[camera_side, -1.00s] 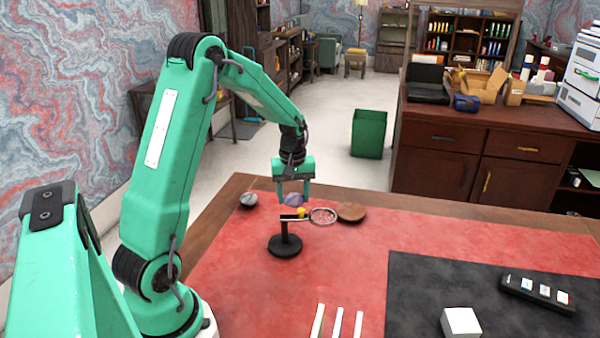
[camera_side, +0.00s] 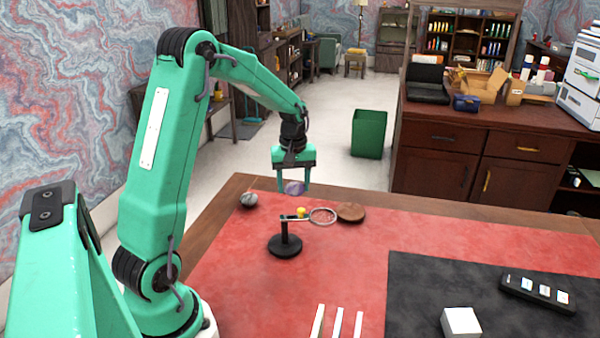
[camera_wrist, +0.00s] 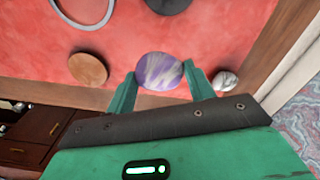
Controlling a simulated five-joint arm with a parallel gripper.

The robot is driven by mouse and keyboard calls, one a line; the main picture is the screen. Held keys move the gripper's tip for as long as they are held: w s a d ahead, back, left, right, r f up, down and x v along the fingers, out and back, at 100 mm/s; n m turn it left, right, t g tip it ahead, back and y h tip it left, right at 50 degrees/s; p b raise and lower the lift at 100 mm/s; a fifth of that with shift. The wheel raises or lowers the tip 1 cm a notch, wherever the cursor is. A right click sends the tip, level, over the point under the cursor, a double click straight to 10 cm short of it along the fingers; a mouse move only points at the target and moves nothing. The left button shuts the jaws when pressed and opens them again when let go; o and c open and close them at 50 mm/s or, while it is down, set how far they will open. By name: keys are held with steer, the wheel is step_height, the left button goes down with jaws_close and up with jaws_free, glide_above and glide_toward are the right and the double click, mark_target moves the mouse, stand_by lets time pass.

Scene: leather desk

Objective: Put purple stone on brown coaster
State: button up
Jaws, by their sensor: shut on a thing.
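The purple stone (camera_side: 294,188) is a rounded, white-streaked stone held between the fingertips of my gripper (camera_side: 293,186), above the far part of the desk. In the wrist view the stone (camera_wrist: 160,71) sits between the two green fingers of my gripper (camera_wrist: 162,84). The brown coaster (camera_side: 351,212) is a round wooden disc lying flat on the red desk top, to the right of my gripper. In the wrist view the coaster (camera_wrist: 88,69) lies to the left of the stone, apart from it.
A magnifier ring (camera_side: 322,216) on a black stand (camera_side: 285,244) stands between me and the coaster, with a small yellow thing (camera_side: 301,212) by it. A grey stone (camera_side: 249,200) lies at left. White strips (camera_side: 338,322), a white block (camera_side: 461,322) and a remote (camera_side: 538,293) lie nearer.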

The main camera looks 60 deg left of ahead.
steer(key=w+d+r+n, duration=0.1)
steer(key=w+d+r, duration=0.2)
steer(key=w+d, duration=1.2)
glide_above(350, 210)
step_height(350, 210, down, 7)
steer(key=shift+d+f, duration=0.1)
steer(key=shift+f, duration=1.95)
steer(key=shift+f, duration=0.1)
steer(key=o, duration=1)
steer(key=shift+o, duration=0.2)
